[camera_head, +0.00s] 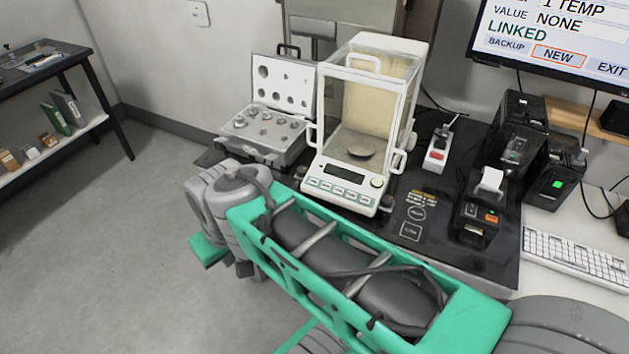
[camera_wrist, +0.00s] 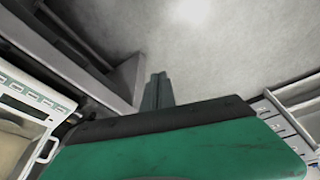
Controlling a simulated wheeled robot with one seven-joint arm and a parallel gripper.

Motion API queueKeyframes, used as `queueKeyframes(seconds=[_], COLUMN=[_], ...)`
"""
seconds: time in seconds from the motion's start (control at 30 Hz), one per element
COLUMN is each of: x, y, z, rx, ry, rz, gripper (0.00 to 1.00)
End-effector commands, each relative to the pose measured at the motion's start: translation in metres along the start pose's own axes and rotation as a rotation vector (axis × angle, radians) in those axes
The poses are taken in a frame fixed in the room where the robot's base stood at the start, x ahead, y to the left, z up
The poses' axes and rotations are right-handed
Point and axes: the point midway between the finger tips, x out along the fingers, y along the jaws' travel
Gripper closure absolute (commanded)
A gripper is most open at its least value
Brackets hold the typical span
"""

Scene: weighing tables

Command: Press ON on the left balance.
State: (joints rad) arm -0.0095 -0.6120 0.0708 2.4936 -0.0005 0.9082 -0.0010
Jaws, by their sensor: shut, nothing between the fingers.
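One balance (camera_head: 382,42) is in the head view, a white unit with a glass draft shield and a round pan inside. Its front panel has a dark display (camera_head: 346,174) and a row of green-grey keys (camera_head: 338,193). I cannot read which key is ON. The wrist view shows part of that panel (camera_wrist: 34,92) at the left edge. My gripper (camera_wrist: 157,88) shows in the wrist view with its dark fingers together and empty, to the right of the panel and apart from it. In the head view the fingers are not clearly visible.
A weight case (camera_head: 262,150) stands open left of the balance. A socket strip (camera_head: 437,155), small printers (camera_head: 480,212) and a keyboard (camera_head: 575,255) lie to the right. A monitor (camera_head: 560,45) hangs above. The floor (camera_head: 90,260) at the left is clear.

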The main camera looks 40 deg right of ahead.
Motion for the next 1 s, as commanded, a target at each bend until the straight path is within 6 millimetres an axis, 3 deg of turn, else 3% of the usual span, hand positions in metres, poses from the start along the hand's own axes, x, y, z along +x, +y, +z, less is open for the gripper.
queueKeyframes(seconds=[0.17, 0.27, 0.33, 0.43, 0.5, 0.63, 0.77, 1.0], x=[-0.006, -0.007, -0.004, 0.003, 0.006, 0.008, 0.009, 0.011], y=[0.02, 0.059, 0.1, 0.167, 0.211, 0.271, 0.297, 0.3], z=[-0.026, -0.062, -0.086, -0.105, -0.107, -0.098, -0.089, -0.088], rx=[0.145, 0.393, 0.625, 0.975, 1.198, 1.5, 1.637, 1.653], ry=[0.0, 0.015, 0.039, 0.092, 0.138, 0.216, 0.26, 0.267], rz=[-0.018, -0.064, -0.122, -0.231, -0.312, -0.443, -0.511, -0.521], gripper=[1.0, 1.0, 1.0, 1.0, 1.0, 1.0, 1.0, 1.0])
